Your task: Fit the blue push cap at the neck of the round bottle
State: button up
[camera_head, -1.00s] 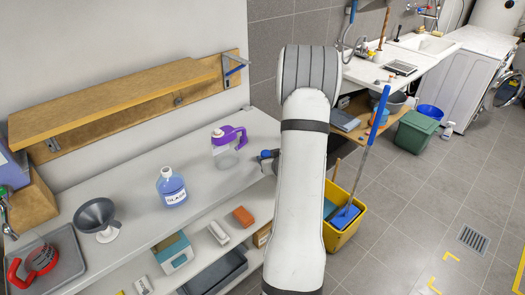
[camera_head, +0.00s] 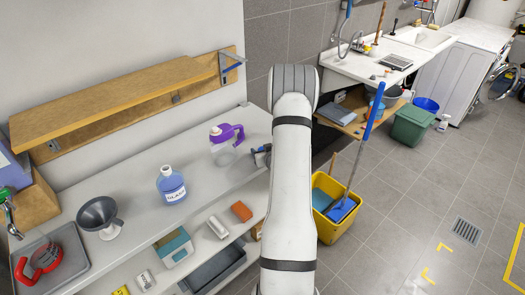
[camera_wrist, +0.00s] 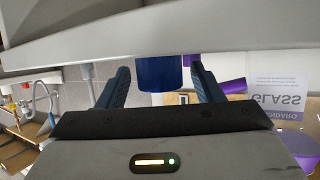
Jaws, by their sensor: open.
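My gripper (camera_wrist: 160,68) is open at the counter's right end, to the right of the bottle. In the wrist view, which looks upside down, the blue push cap (camera_wrist: 160,74) shows between the two spread fingers, with a gap visible on each side. It appears to stand on the counter surface. In the head view my arm hides part of the gripper, and the cap cannot be made out.
A grey funnel (camera_head: 99,214) and a grey tray (camera_head: 62,262) are at the left. A wooden shelf (camera_head: 120,92) overhangs the counter's back. A yellow bucket (camera_head: 327,228) stands on the floor.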

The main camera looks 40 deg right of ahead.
jog(key=c, duration=1)
jog(key=shift+r, duration=0.1)
jog(key=shift+c, duration=0.2)
